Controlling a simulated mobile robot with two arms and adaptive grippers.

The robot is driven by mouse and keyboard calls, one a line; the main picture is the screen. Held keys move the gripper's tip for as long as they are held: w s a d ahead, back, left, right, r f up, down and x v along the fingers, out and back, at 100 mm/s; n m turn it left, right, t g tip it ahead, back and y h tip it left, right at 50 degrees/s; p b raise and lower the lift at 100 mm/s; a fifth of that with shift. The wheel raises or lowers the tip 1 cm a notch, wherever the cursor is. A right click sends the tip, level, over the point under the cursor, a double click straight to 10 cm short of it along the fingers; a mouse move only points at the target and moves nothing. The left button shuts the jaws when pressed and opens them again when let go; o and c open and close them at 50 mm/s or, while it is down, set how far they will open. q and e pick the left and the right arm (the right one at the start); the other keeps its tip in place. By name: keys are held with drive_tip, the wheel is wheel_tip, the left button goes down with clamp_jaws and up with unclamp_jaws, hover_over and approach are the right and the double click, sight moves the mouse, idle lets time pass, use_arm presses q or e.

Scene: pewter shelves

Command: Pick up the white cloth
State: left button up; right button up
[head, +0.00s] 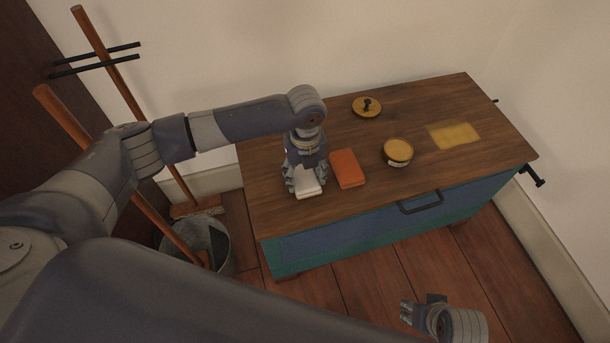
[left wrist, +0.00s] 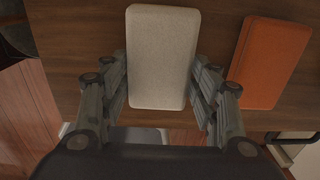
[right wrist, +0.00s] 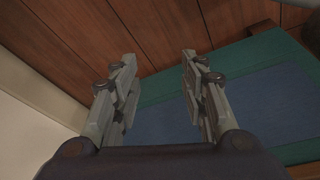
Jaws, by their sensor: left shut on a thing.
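The white cloth (head: 309,194) is a folded, block-like pad at the left front of the wooden cabinet top. My left gripper (head: 304,184) points down over it and is shut on it. In the left wrist view the white cloth (left wrist: 162,55) lies between the two fingers, which meet its long sides; the wood shows close around it. My right gripper (head: 408,311) is low in front of the cabinet, away from the cloth. In the right wrist view its fingers (right wrist: 159,62) are apart with nothing between them.
An orange folded cloth (head: 347,168) lies just right of the white one. A yellow-topped tin (head: 398,150), a round lid with a dark knob (head: 367,106) and a yellow patch (head: 454,135) are farther right. A bucket (head: 222,238) and wooden-handled tools stand left of the cabinet (head: 340,242).

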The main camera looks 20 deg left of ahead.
sight(305, 180)
use_arm(q)
drive_tip(key=r, duration=0.1)
drive_tip(key=s+r+p, duration=0.1)
drive_tip(key=r, duration=0.1)
drive_tip(key=shift+d, duration=0.15)
drive_tip(key=s+d+r+p, duration=0.1)
drive_tip(key=s+d, duration=0.3)
drive_tip(key=s, duration=1)
drive_tip(key=shift+s+p, duration=0.2)
drive_tip(key=shift+p, duration=0.55)
use_arm(e)
drive_tip(key=s+f+g, duration=0.1)
drive_tip(key=s+f, duration=0.2)
drive_tip(key=f, duration=0.9)
drive_tip(key=shift+s+d+f, duration=0.15)
drive_tip(key=shift+s+f, duration=0.15)
drive_tip(key=shift+s, duration=0.1)
use_arm(q)
drive_tip(key=shift+o, duration=0.8)
drive_tip(key=shift+r, duration=0.1)
